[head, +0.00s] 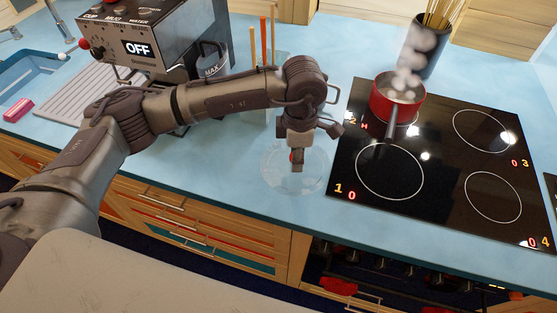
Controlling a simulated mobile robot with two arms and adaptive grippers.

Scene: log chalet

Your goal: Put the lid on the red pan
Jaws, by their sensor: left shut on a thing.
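The red pan (383,110) stands on the back left ring of the black hob, its dark handle pointing toward the front. Pale steam rises from it and no lid covers it. A clear, round glass lid (312,182) is at the counter area left of the hob. I cannot tell if it rests on the counter or is just above it. My left gripper (296,162) is over the middle of the lid, pointing down, shut on it; a bit of red shows at the fingers. The knob is mostly hidden. My right gripper is not in view.
The hob (430,170) has several rings; the front left one is bare. A dark holder with sticks of pasta (422,45) stands behind the pan. A coffee machine (150,45), a jug and a glass with sticks (264,70) stand behind my left arm.

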